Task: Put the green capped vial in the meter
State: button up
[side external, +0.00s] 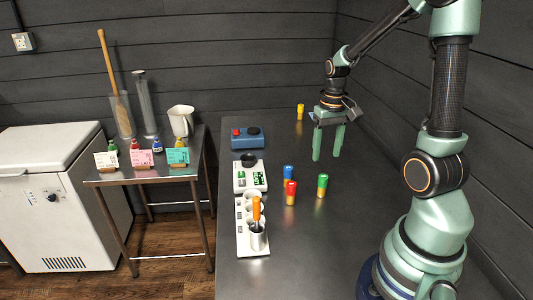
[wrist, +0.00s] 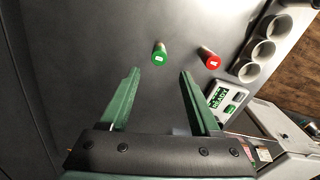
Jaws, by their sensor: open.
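The green capped vial (side external: 322,186) stands upright on the dark bench, right of the red and blue capped vials. In the wrist view the green capped vial (wrist: 159,54) is just beyond the fingertips, roughly centred between them. My gripper (side external: 327,158) is open and empty, fingers pointing down, above the bench behind the vial; its fingers (wrist: 160,72) also show in the wrist view. The meter (side external: 245,185), a white box with a green display and a dark round part on top, stands left of the vials. The meter (wrist: 232,94) is partly in the wrist view, right of the fingers.
A red capped vial (side external: 291,194) and a blue capped vial (side external: 288,175) stand between the green one and the meter. A yellow vial (side external: 300,112) stands farther back. A white cup rack (side external: 243,243) with an orange-handled tool and a blue device (side external: 247,139) flank the meter.

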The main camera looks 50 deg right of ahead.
jog(key=a+r+n+t, duration=0.2)
jog(key=a+r, duration=0.4)
jog(key=a, duration=0.3)
jog(key=a+r+n+t, duration=0.3)
jog(key=a+r, duration=0.3)
jog(key=a, duration=0.3)
jog(key=shift+n, duration=0.7)
jog(key=shift+o, duration=0.5)
jog(key=shift+s+a+t, duration=0.1)
jog(key=shift+a+t, duration=0.2)
jog(key=shift+a, duration=0.05)
jog(key=shift+d, duration=0.1)
